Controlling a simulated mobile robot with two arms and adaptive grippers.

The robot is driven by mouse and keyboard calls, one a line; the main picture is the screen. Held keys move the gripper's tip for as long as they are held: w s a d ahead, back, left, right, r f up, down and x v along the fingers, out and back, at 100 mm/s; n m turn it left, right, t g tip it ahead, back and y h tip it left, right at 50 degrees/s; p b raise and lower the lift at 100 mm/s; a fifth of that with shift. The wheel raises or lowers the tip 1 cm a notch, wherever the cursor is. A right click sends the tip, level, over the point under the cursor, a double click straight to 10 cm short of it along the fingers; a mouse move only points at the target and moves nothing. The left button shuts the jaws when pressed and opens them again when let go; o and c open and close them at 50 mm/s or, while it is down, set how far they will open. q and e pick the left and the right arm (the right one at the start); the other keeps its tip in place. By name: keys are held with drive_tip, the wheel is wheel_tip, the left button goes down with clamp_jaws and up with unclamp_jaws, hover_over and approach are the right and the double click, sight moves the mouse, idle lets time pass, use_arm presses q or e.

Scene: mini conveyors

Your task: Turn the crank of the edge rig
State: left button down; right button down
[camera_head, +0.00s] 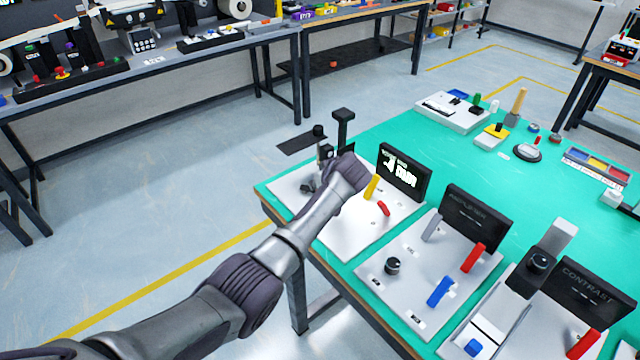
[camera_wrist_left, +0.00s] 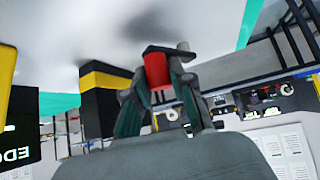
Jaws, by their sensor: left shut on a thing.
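The edge rig is a white base plate (camera_head: 345,232) at the near left corner of the green table, with a black display (camera_head: 403,173), a yellow lever (camera_head: 372,187), a red lever (camera_head: 384,208) and a black post (camera_head: 343,128). My left gripper (camera_head: 325,160) is over the rig's left part, mostly hidden by my own wrist. In the left wrist view, my left gripper (camera_wrist_left: 160,88) is shut on the red crank handle (camera_wrist_left: 157,69), its two dark fingers on either side. A dark crank arm (camera_wrist_left: 182,51) meets the handle's end. My right gripper is not in view.
Right of the edge rig stand a second panel (camera_head: 405,287) with levers and a knob, and a third panel labelled CONTRAST (camera_head: 590,285). Small items lie at the table's back. The floor (camera_head: 200,190) left of the table is clear.

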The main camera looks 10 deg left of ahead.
use_arm(q)
drive_tip(key=c, duration=1)
unclamp_jaws()
drive_tip(key=shift+o, duration=0.2)
drive_tip(key=v, duration=1.2)
